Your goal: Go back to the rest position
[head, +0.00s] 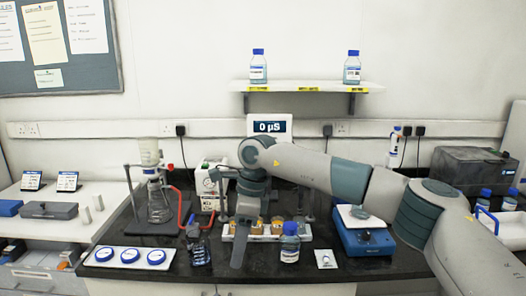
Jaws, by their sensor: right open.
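My right arm reaches in from the right, across the back of the dark bench, and bends down at the wrist left of the bench's middle. My right gripper (226,243) points down there, in front of the left part of a pale rack (268,237) with several amber-filled vials. It is open, and I see nothing held in it. Part of the gripper blends with dark items behind it, so its contact with the bench is unclear. My left gripper is not in the head view.
A blue-capped bottle (290,243) stands in front of the rack. A flask on a stand (158,198) and a white mat with three round dishes (107,262) are on the left. A shelf (305,86) holds two bottles.

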